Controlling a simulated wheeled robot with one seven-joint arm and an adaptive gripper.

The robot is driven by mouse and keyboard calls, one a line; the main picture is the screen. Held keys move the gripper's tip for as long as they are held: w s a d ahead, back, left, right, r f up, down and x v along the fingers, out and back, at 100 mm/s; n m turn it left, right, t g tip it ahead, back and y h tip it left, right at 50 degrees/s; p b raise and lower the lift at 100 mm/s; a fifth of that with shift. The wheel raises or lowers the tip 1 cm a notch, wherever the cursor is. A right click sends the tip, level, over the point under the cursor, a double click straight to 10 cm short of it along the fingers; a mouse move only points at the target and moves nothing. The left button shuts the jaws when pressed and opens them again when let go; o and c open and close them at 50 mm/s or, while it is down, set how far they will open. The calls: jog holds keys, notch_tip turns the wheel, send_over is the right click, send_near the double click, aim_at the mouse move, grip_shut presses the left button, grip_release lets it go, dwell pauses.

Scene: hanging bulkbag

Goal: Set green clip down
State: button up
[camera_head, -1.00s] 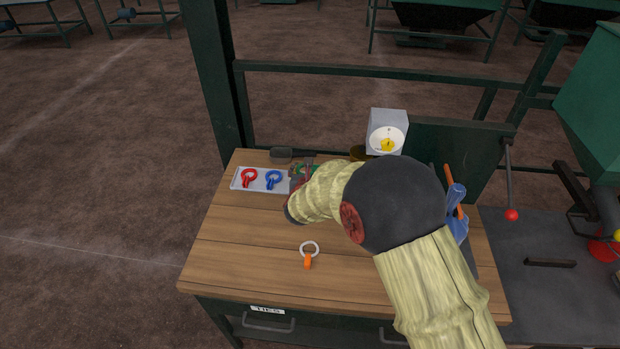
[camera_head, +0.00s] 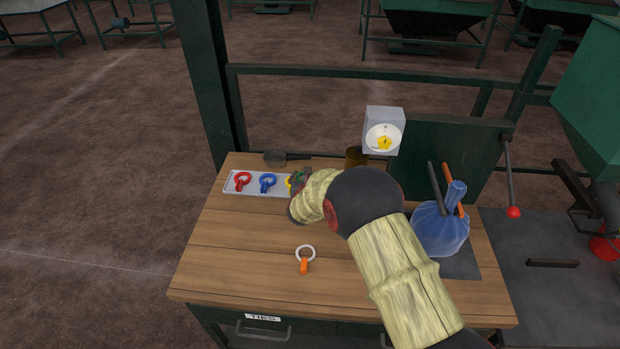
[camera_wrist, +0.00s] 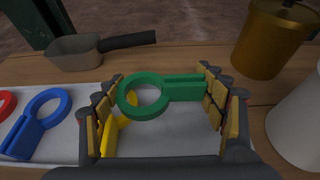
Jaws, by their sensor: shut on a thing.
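The green clip (camera_wrist: 157,94) is a ring with a flat double tail. It lies across between the finger pads of my gripper (camera_wrist: 165,108) in the wrist view, and the gripper is shut on it. The clip is over the light grey tray (camera_wrist: 175,133), above a yellow clip (camera_wrist: 112,132); I cannot tell whether it touches the tray. In the head view my gripper (camera_head: 302,180) is at the tray's right end and mostly hides the green clip.
A red clip (camera_head: 243,181) and blue clip (camera_head: 267,183) lie in the tray. A scoop (camera_wrist: 75,50) and a brown canister (camera_wrist: 268,40) stand behind. An orange clip with a white ring (camera_head: 304,259) lies in front. A tied blue bag (camera_head: 440,232) stands right.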

jog(key=shift+r, duration=0.15)
jog(key=shift+f+b, duration=0.35)
jog(key=shift+s+f, duration=0.1)
jog(key=shift+f, duration=0.1)
